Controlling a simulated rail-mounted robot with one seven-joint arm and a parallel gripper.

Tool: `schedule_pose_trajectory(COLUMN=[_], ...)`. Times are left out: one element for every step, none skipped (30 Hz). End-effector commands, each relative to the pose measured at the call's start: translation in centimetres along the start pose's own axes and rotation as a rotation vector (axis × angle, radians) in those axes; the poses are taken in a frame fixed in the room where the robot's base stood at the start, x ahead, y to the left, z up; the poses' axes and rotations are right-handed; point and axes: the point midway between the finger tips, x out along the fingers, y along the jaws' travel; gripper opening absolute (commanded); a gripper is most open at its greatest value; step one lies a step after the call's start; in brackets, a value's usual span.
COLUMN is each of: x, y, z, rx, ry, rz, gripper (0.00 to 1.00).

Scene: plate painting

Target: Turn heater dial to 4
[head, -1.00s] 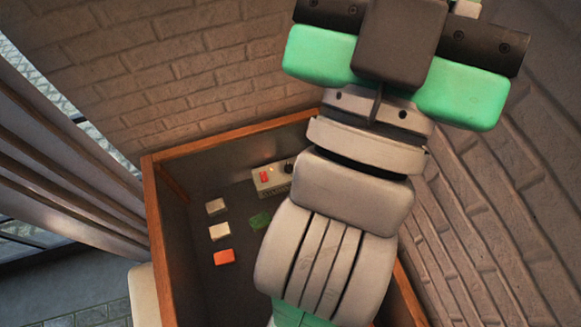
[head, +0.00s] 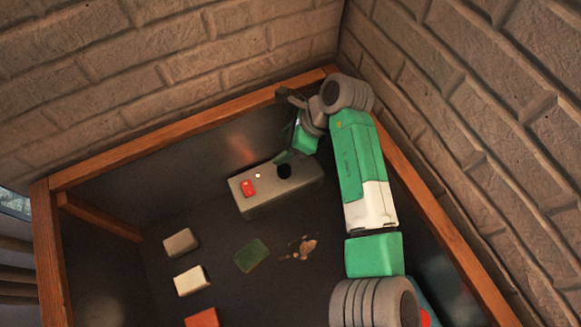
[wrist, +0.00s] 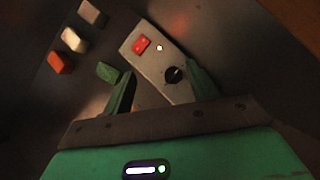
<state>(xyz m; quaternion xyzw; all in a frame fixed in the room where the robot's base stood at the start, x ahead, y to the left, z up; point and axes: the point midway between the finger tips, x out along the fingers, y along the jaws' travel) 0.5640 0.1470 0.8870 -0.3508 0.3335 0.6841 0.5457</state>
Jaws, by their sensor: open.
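The heater is a grey box (head: 250,203) at the back of the dark tray-like bench. It has a red switch (head: 248,188), a small white light (head: 258,175) and a round black dial (head: 284,171). The wrist view also shows the box (wrist: 150,65) and the dial (wrist: 174,75). My gripper (head: 286,156) is by the dial end of the box in the head view. In the wrist view, my gripper (wrist: 160,88) is open and empty, with the dial between its fingers, nearer the right one. Contact and the dial's setting cannot be told.
Left of the heater lie a grey block (head: 181,242), a cream block (head: 192,281) and an orange block (head: 202,318). A green block (head: 252,256) and a brownish patch (head: 299,248) are in front of it. A wooden rim (head: 190,130) and brick walls enclose the back.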

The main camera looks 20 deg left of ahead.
Motion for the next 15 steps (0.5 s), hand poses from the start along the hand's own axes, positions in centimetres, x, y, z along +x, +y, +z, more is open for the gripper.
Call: schedule_pose_trajectory(x=[2.6,3.1,3.6,3.9,4.1,4.2,4.2,4.2,4.1,4.0,4.0,4.1,4.4,4.8,5.5], y=[-0.6,-0.8,-1.1,-1.2,-1.3,-1.4,-1.4,-1.5,-1.5,-1.5,-1.5,-1.4,-1.4,-1.4,-1.4], z=[-2.1,-2.8,-3.5,-4.0,-4.3,-4.6,-4.7,-4.8,-4.8,-4.8,-4.8,-4.8,-4.8,-4.9,-5.1], rx=[-0.066,-0.107,-0.153,-0.181,-0.204,-0.229,-0.243,-0.252,-0.258,-0.260,-0.261,-0.260,-0.260,-0.260,-0.259], ry=[0.050,0.079,0.112,0.131,0.147,0.163,0.171,0.177,0.181,0.183,0.182,0.182,0.181,0.180,0.179], rz=[0.010,0.016,0.026,0.033,0.039,0.045,0.049,0.051,0.053,0.054,0.054,0.054,0.054,0.055,0.055], gripper=[0.58,0.58,0.58,0.58,0.58,0.58,0.58,0.58,0.58,0.58,0.58,0.58,0.58,0.58,0.58])
